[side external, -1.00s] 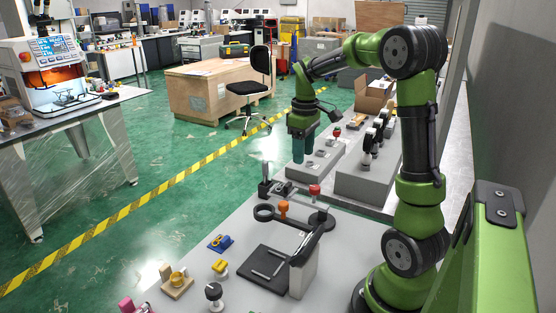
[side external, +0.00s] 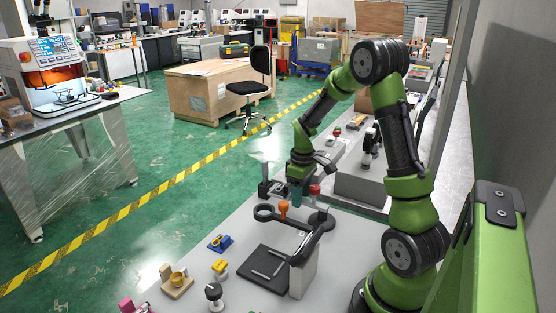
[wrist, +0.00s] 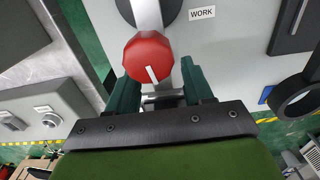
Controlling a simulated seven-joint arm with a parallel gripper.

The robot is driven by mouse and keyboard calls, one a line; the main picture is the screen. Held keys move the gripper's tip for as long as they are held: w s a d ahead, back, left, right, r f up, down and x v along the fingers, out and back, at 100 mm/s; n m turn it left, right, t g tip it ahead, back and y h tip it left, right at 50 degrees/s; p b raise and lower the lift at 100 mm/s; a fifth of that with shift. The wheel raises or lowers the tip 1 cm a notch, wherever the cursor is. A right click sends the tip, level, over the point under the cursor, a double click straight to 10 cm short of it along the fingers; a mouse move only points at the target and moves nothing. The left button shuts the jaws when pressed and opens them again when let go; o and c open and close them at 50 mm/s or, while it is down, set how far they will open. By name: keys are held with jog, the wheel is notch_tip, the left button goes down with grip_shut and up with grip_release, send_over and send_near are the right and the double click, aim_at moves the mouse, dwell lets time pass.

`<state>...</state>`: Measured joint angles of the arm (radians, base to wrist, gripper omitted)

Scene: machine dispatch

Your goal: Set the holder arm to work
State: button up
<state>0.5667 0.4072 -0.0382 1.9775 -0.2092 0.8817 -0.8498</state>
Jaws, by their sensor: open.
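In the wrist view the red knob (wrist: 148,57) sits on a grey bar running up to a dark disc, beside a WORK label (wrist: 202,13). My gripper (side external: 297,192) is low over the table, just left of the red knob in the side view. In the wrist view my gripper (wrist: 160,88) is open, its teal fingers on either side of the knob's lower edge. I cannot tell whether they touch it.
An orange knob (side external: 283,206) and a dark ring (side external: 264,212) stand close by on the left. A black clamp-like post (side external: 266,187) stands behind them. A black pad (side external: 262,271) and an upright grey block (side external: 303,275) are in front. A grey box with round fittings (wrist: 50,112) is behind.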

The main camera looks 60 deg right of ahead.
grip_shut()
jog(key=shift+a+r+n, duration=0.1)
jog(key=shift+a+n, duration=0.1)
jog(key=shift+n, duration=0.2)
jog(key=shift+s+a+n, duration=0.15)
jog(key=shift+a+n, duration=0.4)
jog(key=shift+n, duration=0.35)
jog(key=shift+s+a+n, duration=0.1)
jog(key=shift+a+n, duration=0.45)
jog(key=shift+n, duration=0.35)
jog(key=shift+s+a+n, duration=0.25)
jog(key=shift+a+n, duration=0.2)
jog(key=shift+n, duration=0.35)
jog(key=shift+s+a+n, duration=0.2)
jog(key=shift+a+n, duration=0.2)
jog(key=shift+n, duration=0.4)
jog(key=shift+s+a+n, duration=0.15)
jog(key=shift+a+n, duration=0.05)
jog(key=shift+n, duration=0.1)
grip_release()
